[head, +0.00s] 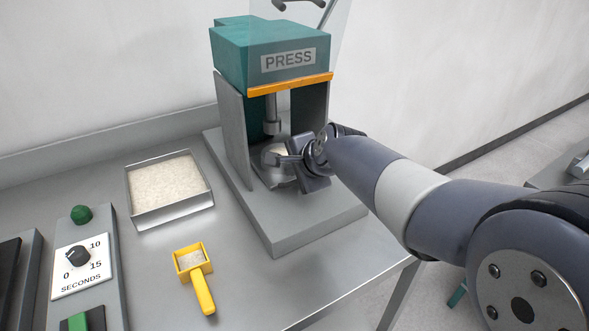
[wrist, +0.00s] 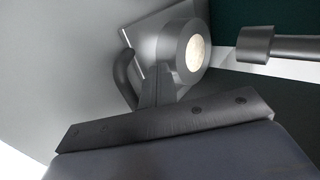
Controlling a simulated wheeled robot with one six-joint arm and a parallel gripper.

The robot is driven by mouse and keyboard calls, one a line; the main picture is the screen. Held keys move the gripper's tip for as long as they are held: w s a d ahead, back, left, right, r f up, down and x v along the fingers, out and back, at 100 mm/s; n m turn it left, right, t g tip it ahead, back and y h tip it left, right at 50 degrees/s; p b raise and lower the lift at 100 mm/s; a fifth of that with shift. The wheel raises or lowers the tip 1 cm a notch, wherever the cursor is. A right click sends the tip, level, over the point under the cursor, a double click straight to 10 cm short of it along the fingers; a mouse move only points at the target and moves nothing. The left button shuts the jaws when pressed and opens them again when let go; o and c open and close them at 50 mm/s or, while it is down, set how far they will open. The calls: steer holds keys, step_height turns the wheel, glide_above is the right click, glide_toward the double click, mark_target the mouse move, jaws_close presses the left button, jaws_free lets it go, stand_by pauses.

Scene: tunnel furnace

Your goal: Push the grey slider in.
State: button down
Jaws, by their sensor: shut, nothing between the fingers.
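The grey slider (wrist: 146,42) is a flat plate with a dark curved handle (wrist: 124,78) at its near edge. It carries a round grey cup (wrist: 181,56) filled with pale grains. In the head view the slider (head: 268,179) lies low in the press opening, partly hidden by my gripper. My gripper (head: 281,159) is shut and empty, at the front of the press beside the cup. In the wrist view its fingertips (wrist: 155,72) are between the handle and the cup. I cannot tell whether they touch either one.
The teal press (head: 270,50) has an orange edge and side walls around the opening. Its ram (head: 271,116) hangs above; it also shows in the wrist view (wrist: 256,44). A tray of grains (head: 135,210), a yellow scoop (head: 203,291) and a timer panel (head: 82,268) stand left.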

steer(key=w+a, duration=0.1)
steer(key=w+a+p, duration=0.1)
steer(key=shift+w+r, duration=0.1)
steer(key=shift+w, duration=0.3)
steer(key=shift+r, duration=0.15)
